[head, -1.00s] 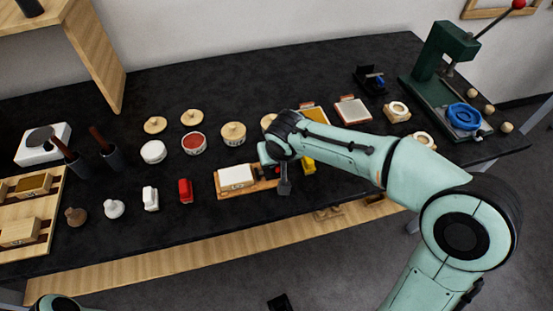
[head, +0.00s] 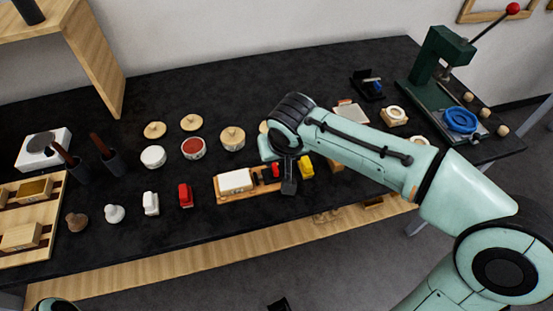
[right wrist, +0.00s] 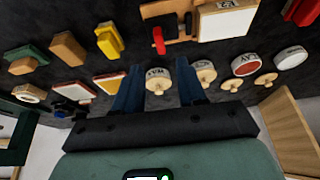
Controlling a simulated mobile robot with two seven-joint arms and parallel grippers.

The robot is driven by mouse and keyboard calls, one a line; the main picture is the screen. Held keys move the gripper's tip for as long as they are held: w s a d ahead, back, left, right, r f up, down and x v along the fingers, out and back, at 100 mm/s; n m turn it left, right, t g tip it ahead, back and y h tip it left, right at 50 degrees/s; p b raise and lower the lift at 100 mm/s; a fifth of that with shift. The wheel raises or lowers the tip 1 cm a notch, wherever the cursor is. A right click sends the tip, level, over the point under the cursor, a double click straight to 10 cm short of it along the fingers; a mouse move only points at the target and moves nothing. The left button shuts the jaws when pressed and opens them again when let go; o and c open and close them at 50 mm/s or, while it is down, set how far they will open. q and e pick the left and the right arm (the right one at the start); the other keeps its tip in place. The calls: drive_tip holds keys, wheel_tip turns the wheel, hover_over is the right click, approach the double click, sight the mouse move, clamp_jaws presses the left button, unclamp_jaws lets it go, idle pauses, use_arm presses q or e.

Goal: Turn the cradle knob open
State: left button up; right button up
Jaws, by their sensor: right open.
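The cradle (head: 225,195) is a wooden base with a white block (head: 236,181) on its left part and dark fittings on its right. Its red knob (head: 276,170) shows just left of my right wrist; in the right wrist view the red knob (right wrist: 158,40) hangs from the cradle (right wrist: 187,32) near the top. My right gripper (right wrist: 160,73) is open and empty, its two blue fingers apart and clear of the knob.
A yellow piece (head: 306,167) stands right of the cradle. A green press (head: 435,75) is at the far right. The tabletop in front of the cradle is bare.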

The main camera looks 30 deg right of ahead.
use_arm(q)
drive_tip(key=shift+r, duration=0.3)
use_arm(e)
drive_tip(key=v, duration=0.5)
use_arm(q)
drive_tip(key=shift+s, duration=0.1)
use_arm(e)
drive_tip(key=shift+f, duration=0.1)
